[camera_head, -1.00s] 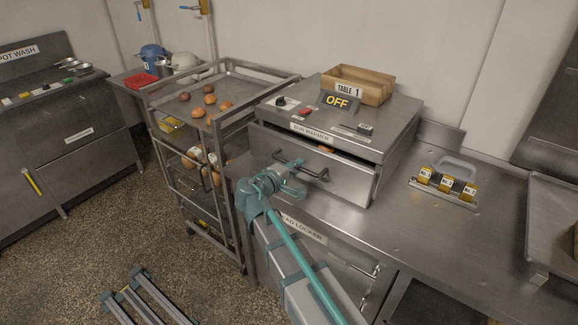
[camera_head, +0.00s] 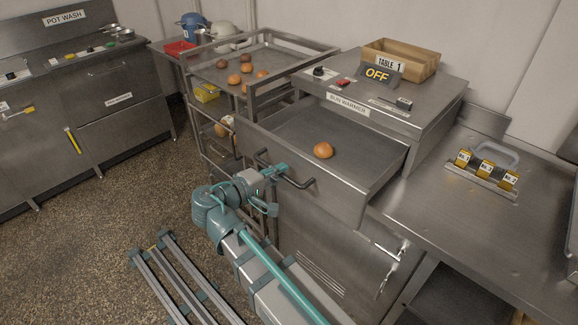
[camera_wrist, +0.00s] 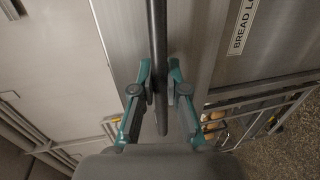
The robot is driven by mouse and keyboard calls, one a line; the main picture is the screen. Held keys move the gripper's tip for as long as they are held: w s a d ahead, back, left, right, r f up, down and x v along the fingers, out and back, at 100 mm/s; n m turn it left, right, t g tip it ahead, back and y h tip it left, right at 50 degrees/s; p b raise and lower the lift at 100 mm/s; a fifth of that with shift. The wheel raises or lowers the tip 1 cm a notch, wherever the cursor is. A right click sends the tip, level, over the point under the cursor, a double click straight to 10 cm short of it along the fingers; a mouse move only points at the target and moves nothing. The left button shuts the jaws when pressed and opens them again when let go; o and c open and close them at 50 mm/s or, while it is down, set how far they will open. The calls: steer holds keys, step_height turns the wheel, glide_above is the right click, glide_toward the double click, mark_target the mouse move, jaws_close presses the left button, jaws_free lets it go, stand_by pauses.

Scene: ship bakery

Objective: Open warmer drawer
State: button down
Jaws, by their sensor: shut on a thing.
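The bun warmer (camera_head: 395,90) is a steel box on the counter, with a display reading OFF on top. Its warmer drawer (camera_head: 345,140) is pulled well out, and one bun (camera_head: 323,150) lies on the drawer floor. The dark bar handle (camera_head: 300,184) runs across the drawer's front. My gripper (camera_head: 272,176) is at the left part of this handle. In the wrist view my gripper (camera_wrist: 162,92) has its two teal fingers closed on either side of the handle bar (camera_wrist: 158,50).
A wheeled rack (camera_head: 255,62) with several buns stands close at the left of the drawer. A wooden crate (camera_head: 402,58) sits on the warmer. A holder with numbered yellow tags (camera_head: 482,175) is on the right counter. Rails (camera_head: 180,280) lie on the open floor.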

steer(key=shift+s+a, duration=0.2)
steer(key=shift+s, duration=0.15)
steer(key=c, duration=1.2)
jaws_free()
steer(key=shift+a, duration=0.1)
steer(key=v, duration=1.2)
steer(key=shift+w, duration=0.1)
